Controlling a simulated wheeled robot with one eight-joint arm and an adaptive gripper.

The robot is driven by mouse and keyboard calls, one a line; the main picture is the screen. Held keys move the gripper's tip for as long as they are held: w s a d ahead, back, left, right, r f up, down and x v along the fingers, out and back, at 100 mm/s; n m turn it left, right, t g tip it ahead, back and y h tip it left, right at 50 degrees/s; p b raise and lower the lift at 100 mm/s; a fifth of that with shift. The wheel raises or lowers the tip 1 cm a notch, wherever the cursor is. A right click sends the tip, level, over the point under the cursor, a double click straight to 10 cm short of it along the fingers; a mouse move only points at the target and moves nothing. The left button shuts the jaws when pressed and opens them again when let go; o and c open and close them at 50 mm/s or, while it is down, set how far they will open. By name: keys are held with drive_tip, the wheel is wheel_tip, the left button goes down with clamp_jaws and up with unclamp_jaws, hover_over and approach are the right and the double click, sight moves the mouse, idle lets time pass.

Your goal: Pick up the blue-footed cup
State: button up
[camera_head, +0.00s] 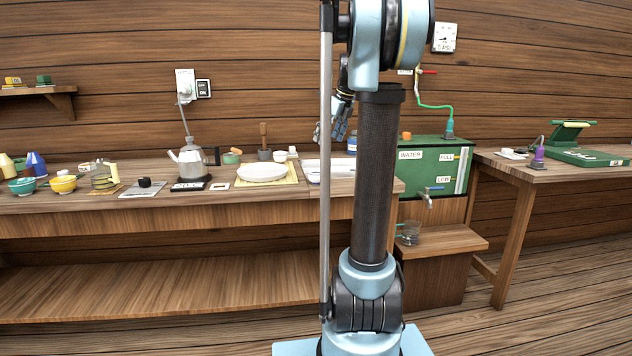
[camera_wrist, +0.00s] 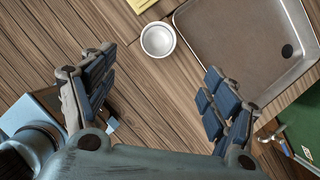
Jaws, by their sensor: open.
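My gripper (camera_wrist: 158,64) is open and empty, its two dark-blue padded fingers spread wide in the wrist view. Past the fingertips, a small round pale cup (camera_wrist: 158,40) stands upright on the wooden surface, seen from above and apart from both fingers. Its foot is hidden from this angle, so its colour does not show. In the head view, my gripper (camera_head: 333,122) hangs above the counter near the white tray. A small white cup (camera_head: 280,156) stands behind the plate there; I cannot tell whether it is the same cup.
The shallow tray (camera_wrist: 232,48) lies just right of the cup, and a yellow mat edge (camera_wrist: 141,4) shows above it. In the head view a plate (camera_head: 262,173), a kettle (camera_head: 191,160) and a green water tank (camera_head: 431,166) stand around. Bare wood lies below the cup.

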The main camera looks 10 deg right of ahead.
sight(316, 177)
drive_tip(key=x, duration=1.6)
drive_tip(key=shift+s+f, duration=0.15)
drive_tip(key=shift+f, duration=0.15)
drive_tip(key=c, duration=1.2)
